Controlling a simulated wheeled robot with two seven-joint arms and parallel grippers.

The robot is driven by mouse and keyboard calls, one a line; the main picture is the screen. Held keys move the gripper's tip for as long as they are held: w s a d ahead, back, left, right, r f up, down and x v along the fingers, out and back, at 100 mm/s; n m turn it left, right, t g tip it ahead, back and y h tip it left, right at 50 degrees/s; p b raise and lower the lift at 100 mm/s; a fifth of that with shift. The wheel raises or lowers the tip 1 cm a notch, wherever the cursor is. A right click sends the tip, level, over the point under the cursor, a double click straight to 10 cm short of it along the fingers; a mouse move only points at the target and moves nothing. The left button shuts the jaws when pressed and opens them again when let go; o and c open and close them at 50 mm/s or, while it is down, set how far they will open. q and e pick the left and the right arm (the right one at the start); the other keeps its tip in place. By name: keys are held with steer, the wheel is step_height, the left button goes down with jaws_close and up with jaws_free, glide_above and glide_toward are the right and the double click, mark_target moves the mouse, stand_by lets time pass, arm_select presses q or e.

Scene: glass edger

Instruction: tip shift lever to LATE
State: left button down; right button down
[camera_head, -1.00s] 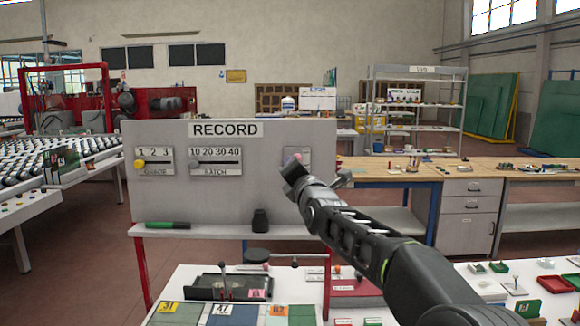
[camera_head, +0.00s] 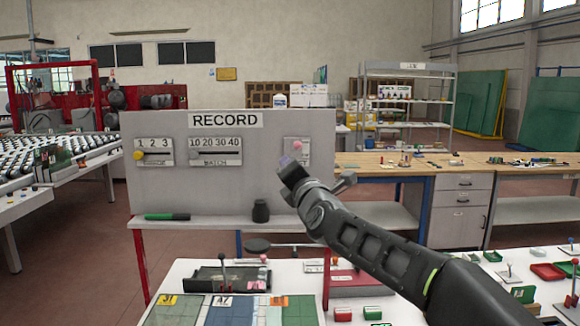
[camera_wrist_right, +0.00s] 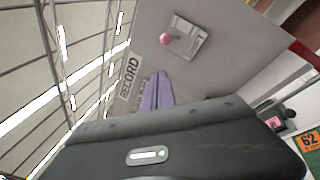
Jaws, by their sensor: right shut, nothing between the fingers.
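The shift lever shows as a pink knob (camera_head: 298,146) on a small pale plate at the right end of the grey RECORD board (camera_head: 262,185). The plate's lettering is too small to read and its lower part is hidden by my gripper. In the right wrist view the pink knob (camera_wrist_right: 166,38) sits towards one end of its plate (camera_wrist_right: 187,42). My right gripper (camera_head: 286,163) is shut and empty, just below and left of the knob in the head view. Its purple fingers (camera_wrist_right: 158,92) appear apart from the knob in the wrist view. My left gripper is out of view.
Left on the board are a yellow-knobbed 1-2-3 slider (camera_head: 139,155) and a 10-40 batch slider (camera_head: 197,154). A white table with trays lies below.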

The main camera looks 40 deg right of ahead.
steer(key=shift+s+a+r, duration=0.1)
steer(key=shift+s+a, duration=0.2)
steer(key=shift+s, duration=0.25)
steer(key=shift+s+a+r, duration=0.1)
steer(key=shift+s+a, duration=0.2)
steer(key=shift+s, duration=0.25)
